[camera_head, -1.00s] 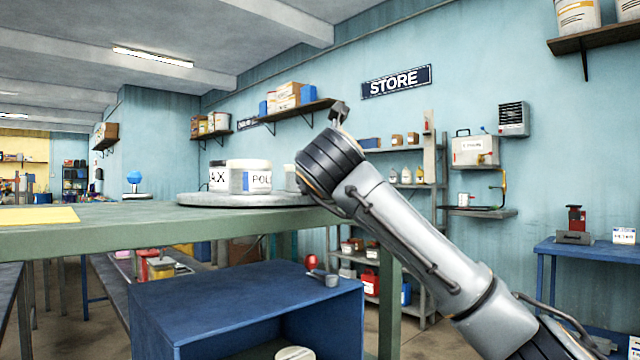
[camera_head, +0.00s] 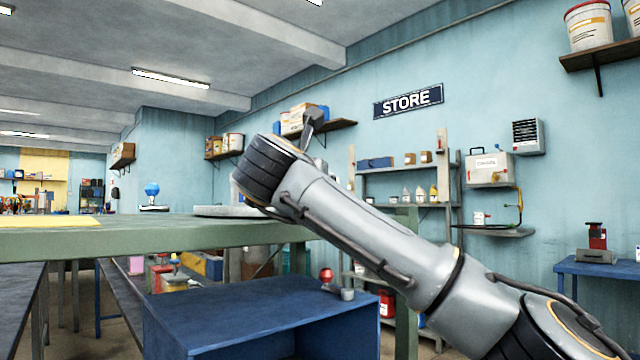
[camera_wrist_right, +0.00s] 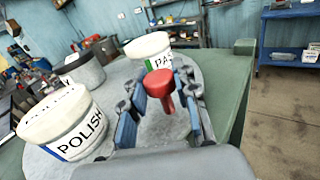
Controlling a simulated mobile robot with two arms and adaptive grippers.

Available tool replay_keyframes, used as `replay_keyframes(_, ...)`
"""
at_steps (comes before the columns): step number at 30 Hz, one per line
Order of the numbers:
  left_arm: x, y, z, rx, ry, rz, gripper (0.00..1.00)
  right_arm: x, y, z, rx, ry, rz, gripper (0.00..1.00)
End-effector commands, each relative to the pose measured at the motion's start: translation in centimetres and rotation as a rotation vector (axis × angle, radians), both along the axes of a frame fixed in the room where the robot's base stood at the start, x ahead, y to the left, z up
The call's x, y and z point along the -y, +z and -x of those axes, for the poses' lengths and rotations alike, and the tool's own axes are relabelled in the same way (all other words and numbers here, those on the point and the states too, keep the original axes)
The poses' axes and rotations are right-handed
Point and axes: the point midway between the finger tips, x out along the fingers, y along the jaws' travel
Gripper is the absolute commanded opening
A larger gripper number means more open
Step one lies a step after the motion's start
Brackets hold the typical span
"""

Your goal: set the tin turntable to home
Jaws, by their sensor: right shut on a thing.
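The grey round turntable (camera_wrist_right: 188,72) lies on the green bench, and its edge shows in the head view (camera_head: 215,211). A red knob (camera_wrist_right: 160,84) stands up near its rim. My right gripper (camera_wrist_right: 161,98) is shut on this knob, with blue-padded fingers on both sides. A white tin marked POLISH (camera_wrist_right: 66,126) stands at the left on the turntable. A white tin with a green patch and "PA" (camera_wrist_right: 150,46) stands beyond the knob. In the head view my right wrist hides the tins and gripper. My left gripper is out of view.
The green bench (camera_head: 120,236) runs across the left, with a yellow sheet (camera_head: 45,221) and a blue-topped item (camera_head: 152,195) on it. A blue cabinet (camera_head: 260,315) stands below, in front. Shelves (camera_head: 400,166) and a blue side table (camera_head: 600,268) are at the right.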

Motion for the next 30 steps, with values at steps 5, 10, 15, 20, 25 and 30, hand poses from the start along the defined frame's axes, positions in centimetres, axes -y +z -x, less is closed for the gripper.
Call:
replay_keyframes(5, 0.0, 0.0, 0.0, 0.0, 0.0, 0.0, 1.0, -0.2, -0.2, 0.0, -0.001, -0.003, 0.001, 0.0)
replay_keyframes(10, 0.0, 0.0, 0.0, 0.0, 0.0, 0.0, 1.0, -0.1, -0.2, 0.0, -0.001, -0.003, 0.001, 0.0)
replay_keyframes(15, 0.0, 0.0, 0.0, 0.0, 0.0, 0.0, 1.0, -0.1, -0.1, 0.0, -0.001, -0.004, 0.0, 0.45)
replay_keyframes(20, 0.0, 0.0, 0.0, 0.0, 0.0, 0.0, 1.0, 0.0, -0.1, 0.0, 0.0, -0.005, 0.0, 0.53)
replay_keyframes(25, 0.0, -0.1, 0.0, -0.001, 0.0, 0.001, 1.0, 0.0, 0.0, 0.1, 0.001, -0.005, -0.001, 0.53)
replay_keyframes(30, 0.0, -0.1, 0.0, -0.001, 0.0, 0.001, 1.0, -0.4, 0.1, 1.2, 0.003, -0.003, 0.001, 0.53)
